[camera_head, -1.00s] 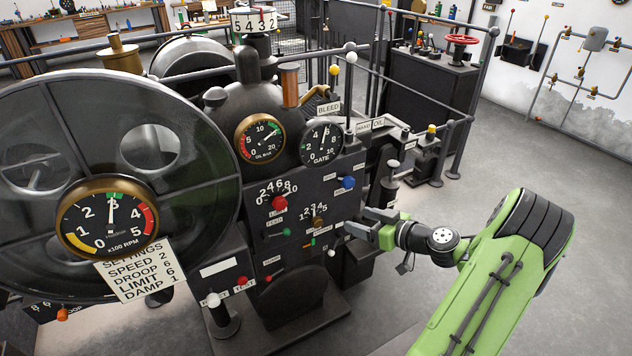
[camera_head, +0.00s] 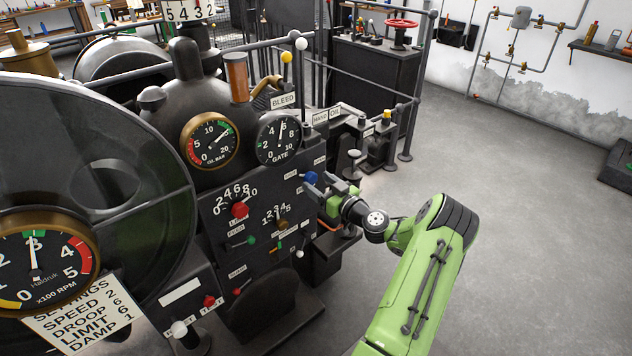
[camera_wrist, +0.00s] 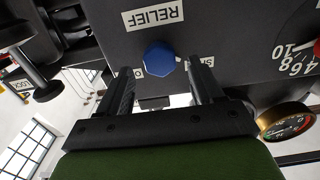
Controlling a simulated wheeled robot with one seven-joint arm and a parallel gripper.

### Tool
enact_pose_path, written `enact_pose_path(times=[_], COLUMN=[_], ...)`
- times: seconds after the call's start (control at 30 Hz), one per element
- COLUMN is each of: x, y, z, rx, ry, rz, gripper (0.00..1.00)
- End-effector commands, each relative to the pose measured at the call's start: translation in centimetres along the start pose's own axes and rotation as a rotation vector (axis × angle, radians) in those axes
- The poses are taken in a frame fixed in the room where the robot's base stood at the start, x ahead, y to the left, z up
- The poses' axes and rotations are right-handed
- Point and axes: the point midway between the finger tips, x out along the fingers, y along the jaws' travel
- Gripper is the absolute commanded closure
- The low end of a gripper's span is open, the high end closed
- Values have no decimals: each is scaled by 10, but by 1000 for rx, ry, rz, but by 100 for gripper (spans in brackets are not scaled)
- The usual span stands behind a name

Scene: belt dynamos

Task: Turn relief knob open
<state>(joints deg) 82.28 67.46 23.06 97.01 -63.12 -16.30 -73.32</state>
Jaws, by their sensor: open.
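The relief knob is a blue faceted knob on the dark front panel (camera_head: 262,205), right of the red limit knob, in the head view (camera_head: 311,177). In the wrist view it shows near the centre (camera_wrist: 159,58), below an upside-down RELIEF label (camera_wrist: 155,15). Two smaller labels flank it, partly hidden by the fingers. My gripper (camera_head: 322,188) is open close in front of the knob. In the wrist view its fingers (camera_wrist: 160,78) point at the panel, one to each side and just below the knob. I cannot tell whether they touch it.
The red limit knob (camera_head: 239,210) and brown knob (camera_head: 282,224) sit left of my gripper on the same panel. A hand oil pump (camera_head: 375,145) stands behind to the right. Open floor (camera_head: 530,230) lies at the right.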

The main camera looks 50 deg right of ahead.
Motion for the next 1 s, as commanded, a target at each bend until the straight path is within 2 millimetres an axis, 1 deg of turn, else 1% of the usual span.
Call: enact_pose_path(times=[0.03, 0.13, 0.4, 0.67, 0.7, 0.77, 1.0], x=[8, 16, 19, 19, 18, 18, 18], y=[0, 0, 0, 0, 0, 0, 1], z=[1, 0, 0, 0, 0, 0, 0], rx=[-2, 0, 1, 0, 0, 0, 21], ry=[1, 0, -1, -1, -1, -1, -1], rz=[-2, -1, 0, 0, 0, 1, 1], gripper=[34, 34, 34, 74, 80, 89, 89])
